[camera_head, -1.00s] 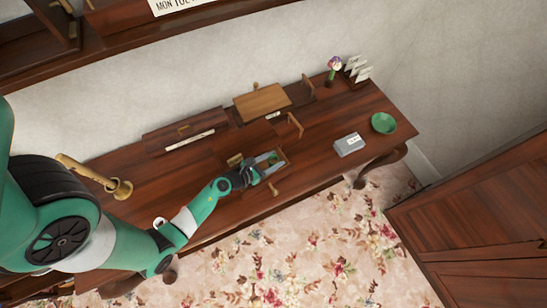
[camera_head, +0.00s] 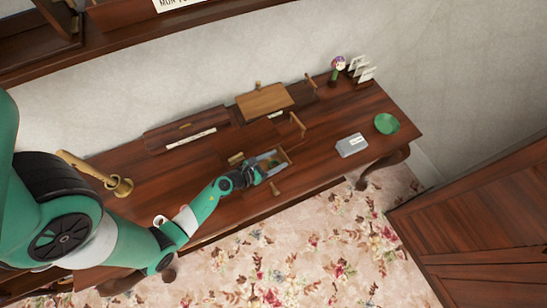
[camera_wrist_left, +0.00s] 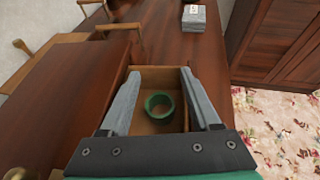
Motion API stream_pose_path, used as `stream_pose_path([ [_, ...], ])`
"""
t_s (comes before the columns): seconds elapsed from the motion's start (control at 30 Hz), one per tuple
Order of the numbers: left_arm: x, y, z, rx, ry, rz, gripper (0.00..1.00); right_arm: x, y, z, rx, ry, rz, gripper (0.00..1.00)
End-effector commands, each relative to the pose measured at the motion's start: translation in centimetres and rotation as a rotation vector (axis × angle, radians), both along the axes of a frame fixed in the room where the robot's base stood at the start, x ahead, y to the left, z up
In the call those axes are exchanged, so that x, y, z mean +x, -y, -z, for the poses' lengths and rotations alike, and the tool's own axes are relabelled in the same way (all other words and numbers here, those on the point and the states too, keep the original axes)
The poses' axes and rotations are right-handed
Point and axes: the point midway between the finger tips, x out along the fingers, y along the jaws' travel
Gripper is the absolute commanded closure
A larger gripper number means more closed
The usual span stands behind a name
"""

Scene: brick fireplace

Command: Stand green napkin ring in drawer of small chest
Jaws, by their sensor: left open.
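The green napkin ring (camera_wrist_left: 159,104) is inside the open drawer (camera_wrist_left: 158,127) of the small chest, on its pale wooden floor, with its opening facing the wrist camera. The chest's dark wooden top (camera_wrist_left: 75,98) is at left in the left wrist view. My left gripper (camera_wrist_left: 160,73) is open, its two grey fingers reaching over the drawer on either side of the ring. A gap shows between the ring and each finger. In the head view my left gripper (camera_head: 263,166) is at the drawer and largely hides the ring. My right gripper is not in view.
On the table, a grey box (camera_head: 352,145) and a green dish (camera_head: 387,124) stand at right. A vase with a flower (camera_head: 336,68) and a card rack (camera_head: 361,70) stand behind. A brass candlestick-like piece (camera_head: 118,185) lies at left.

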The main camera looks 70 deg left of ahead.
Motion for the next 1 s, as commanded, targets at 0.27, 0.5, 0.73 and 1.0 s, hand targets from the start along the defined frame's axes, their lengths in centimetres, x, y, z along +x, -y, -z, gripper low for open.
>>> stream_pose_path([
  [0.27, -2.3, 0.6, -2.3, -0.002, -0.002, -0.004, 0.37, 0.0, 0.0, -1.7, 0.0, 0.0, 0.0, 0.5],
  [0.5, -8.1, 2.1, -4.5, -0.003, -0.002, -0.01, 0.37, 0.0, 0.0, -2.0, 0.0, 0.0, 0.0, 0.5],
  [0.73, -10.4, 3.0, -5.7, -0.001, 0.0, -0.004, 0.37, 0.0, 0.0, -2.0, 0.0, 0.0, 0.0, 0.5],
  [1.0, -10.7, 3.1, -5.8, 0.0, 0.001, 0.0, 0.37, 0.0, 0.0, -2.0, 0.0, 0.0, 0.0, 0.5],
])
